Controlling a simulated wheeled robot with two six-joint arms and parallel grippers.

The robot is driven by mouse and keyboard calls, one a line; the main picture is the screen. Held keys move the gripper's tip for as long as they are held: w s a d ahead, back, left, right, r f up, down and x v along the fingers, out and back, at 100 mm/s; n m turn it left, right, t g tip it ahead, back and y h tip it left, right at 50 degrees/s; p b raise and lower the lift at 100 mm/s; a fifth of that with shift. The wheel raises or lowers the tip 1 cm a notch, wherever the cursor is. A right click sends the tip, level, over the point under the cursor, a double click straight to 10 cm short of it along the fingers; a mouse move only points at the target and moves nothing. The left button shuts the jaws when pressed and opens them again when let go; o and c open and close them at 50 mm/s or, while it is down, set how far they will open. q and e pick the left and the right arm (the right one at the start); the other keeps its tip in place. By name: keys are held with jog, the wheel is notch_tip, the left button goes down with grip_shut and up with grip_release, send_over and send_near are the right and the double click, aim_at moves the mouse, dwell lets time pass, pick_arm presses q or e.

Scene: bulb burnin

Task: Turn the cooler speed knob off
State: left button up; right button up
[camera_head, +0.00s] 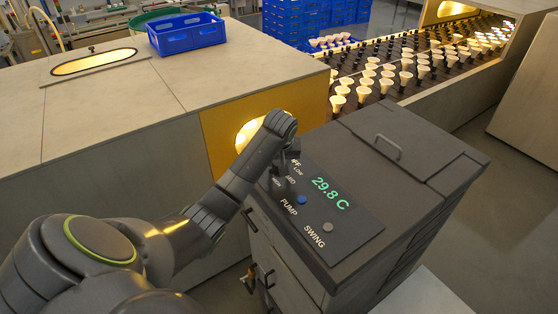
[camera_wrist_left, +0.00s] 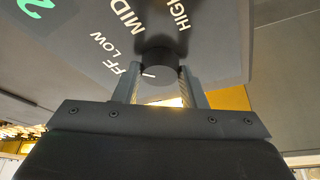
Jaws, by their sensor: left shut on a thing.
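The cooler (camera_head: 400,165) is a dark grey box with a sloped control panel (camera_head: 345,228) reading 29.8 C in green. My left gripper (camera_head: 286,160) reaches the panel's upper left corner and hides most of the speed knob there. In the left wrist view the dark round knob (camera_wrist_left: 160,62) sits between the two fingers of my left gripper (camera_wrist_left: 160,78), which is shut on it. The knob's white mark points left, roughly toward the OFF label (camera_wrist_left: 113,71), whose first letter is hidden. LOW, MID and HIGH labels are also visible.
A blue PUMP button (camera_head: 301,200) and a grey SWING button (camera_head: 328,227) are on the panel. A bench (camera_head: 120,110) with a blue crate (camera_head: 187,40) stands behind at left. A rack of bulbs (camera_head: 410,65) lies at the back.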

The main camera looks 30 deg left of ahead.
jog(key=shift+a, duration=0.1)
pick_arm(q)
jog(key=shift+w+d+n, duration=0.1)
jog(key=shift+n, duration=0.7)
jog(key=shift+n+g+y, duration=0.4)
jog(key=shift+n+g, duration=0.1)
jog(key=shift+n, duration=0.3)
jog(key=n+g, duration=0.1)
jog(key=n, duration=0.2)
jog(key=shift+w+y, duration=0.1)
jog(key=shift+y, duration=0.2)
jog(key=shift+n+g, duration=0.4)
jog(key=shift+n, duration=0.7)
jog(key=o, duration=1)
jog(key=shift+w, duration=0.1)
pick_arm(e)
jog(key=shift+a, duration=0.1)
